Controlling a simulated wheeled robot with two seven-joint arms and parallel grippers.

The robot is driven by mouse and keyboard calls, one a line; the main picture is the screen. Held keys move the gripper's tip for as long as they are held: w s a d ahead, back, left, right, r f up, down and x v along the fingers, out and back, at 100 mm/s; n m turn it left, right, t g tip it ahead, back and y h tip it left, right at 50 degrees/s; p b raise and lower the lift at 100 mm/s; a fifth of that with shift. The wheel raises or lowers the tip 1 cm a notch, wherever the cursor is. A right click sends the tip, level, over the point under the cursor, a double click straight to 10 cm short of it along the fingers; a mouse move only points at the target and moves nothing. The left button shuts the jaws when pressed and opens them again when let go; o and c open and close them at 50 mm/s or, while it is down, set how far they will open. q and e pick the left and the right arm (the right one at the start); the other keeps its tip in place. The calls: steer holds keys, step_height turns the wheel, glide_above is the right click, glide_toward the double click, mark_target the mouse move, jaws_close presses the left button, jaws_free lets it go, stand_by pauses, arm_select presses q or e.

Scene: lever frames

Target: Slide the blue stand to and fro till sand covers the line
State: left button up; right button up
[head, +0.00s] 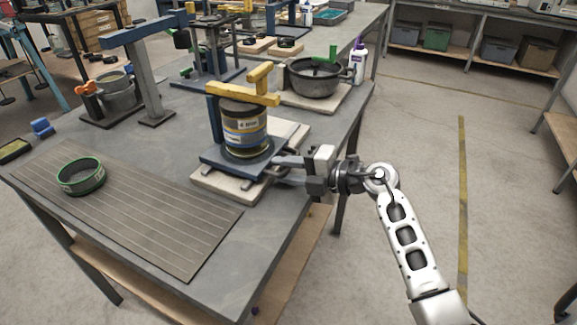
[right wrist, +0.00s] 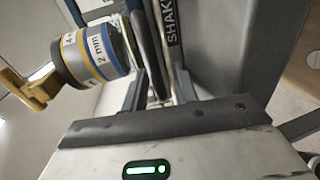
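The blue stand (head: 245,157) sits on a pale board near the table's right edge. A sieve stack (head: 243,125) with blue and yellow bands stands on it under a yellow clamp bar (head: 243,93). In the right wrist view the stack (right wrist: 92,55) and the stand's plate lettered "SHAK" (right wrist: 198,30) show. My right gripper (head: 279,169) is at the stand's right side. Its fingers (right wrist: 158,92) are apart, on either side of a dark bar; I see no firm contact. I cannot make out the sand or the line. My left gripper is out of view.
A green-rimmed sieve ring (head: 81,176) lies on a grooved mat (head: 130,215) at the front left. A dark pot (head: 315,78) on a board and a white bottle (head: 358,62) stand behind. A grey post (head: 147,85) stands left of the stand.

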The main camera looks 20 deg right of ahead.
steer(key=shift+d, duration=0.1)
steer(key=shift+s+d, duration=0.15)
steer(key=b+v, duration=0.1)
steer(key=v, duration=1.4)
steer(key=shift+s+r, duration=0.2)
steer(key=shift+d, duration=0.1)
